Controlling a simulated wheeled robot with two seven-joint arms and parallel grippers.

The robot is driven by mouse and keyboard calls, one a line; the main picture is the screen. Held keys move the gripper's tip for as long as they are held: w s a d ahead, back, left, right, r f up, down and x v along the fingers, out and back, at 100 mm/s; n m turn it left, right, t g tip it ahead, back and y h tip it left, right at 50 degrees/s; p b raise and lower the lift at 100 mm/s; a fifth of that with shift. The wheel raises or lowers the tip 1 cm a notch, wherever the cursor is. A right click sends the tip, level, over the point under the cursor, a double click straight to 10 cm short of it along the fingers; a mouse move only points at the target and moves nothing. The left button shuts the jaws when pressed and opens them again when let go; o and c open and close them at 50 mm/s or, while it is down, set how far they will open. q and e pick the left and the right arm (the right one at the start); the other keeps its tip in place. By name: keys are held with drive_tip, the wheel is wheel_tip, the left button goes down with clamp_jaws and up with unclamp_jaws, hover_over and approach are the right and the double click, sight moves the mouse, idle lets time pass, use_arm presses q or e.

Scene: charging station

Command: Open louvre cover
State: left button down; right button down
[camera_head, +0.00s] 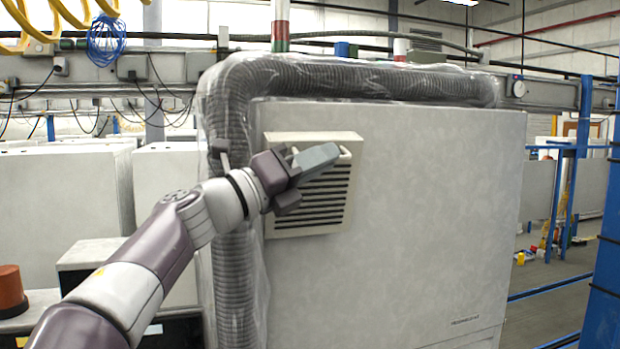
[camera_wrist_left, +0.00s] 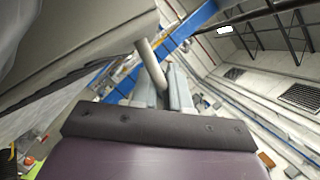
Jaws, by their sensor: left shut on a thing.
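The louvre cover (camera_head: 325,210) is a beige slatted panel on the upper left of the front of a large grey cabinet (camera_head: 430,220). My left gripper (camera_head: 322,160) is in front of the cover's upper part and hides some of its slats. In the left wrist view the fingers of my left gripper (camera_wrist_left: 162,90) are shut on a pale bar-like handle (camera_wrist_left: 151,62) that runs out from the cover (camera_wrist_left: 75,40). The cover looks slightly raised at its lower left edge, but I cannot tell how far it stands off the cabinet. My right gripper is in neither view.
A thick ribbed grey hose (camera_head: 350,78) wrapped in clear film runs along the cabinet's top and down its left side. A blue post (camera_head: 604,230) stands at the right. White cabinets (camera_head: 65,200) and an orange-brown object (camera_head: 11,290) are at the left.

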use_arm(q)
drive_tip(key=s+f+m+g+h+b, duration=0.1)
drive_tip(key=f+m+g+b, duration=0.3)
drive_tip(key=f+m+b, duration=0.4)
drive_tip(key=s+d+f+m+g+h+b, duration=0.1)
drive_tip(key=s+f+m+g+h+b, duration=0.1)
drive_tip(key=f+m+b, duration=0.7)
drive_tip(key=shift+s+d+f+g+h+b, duration=0.4)
drive_tip(key=shift+f+g+b, duration=0.85)
drive_tip(key=shift+b, duration=1.95)
drive_tip(key=shift+s+a+f+t, duration=0.1)
drive_tip(key=shift+a+f+t, duration=0.05)
drive_tip(key=shift+f+t, duration=0.15)
drive_tip(key=c, duration=1.2)
unclamp_jaws()
drive_tip(key=b+v, duration=0.5)
drive_tip(key=v, duration=0.6)
drive_tip(key=shift+a+f, duration=0.2)
drive_tip(key=shift+a, duration=0.2)
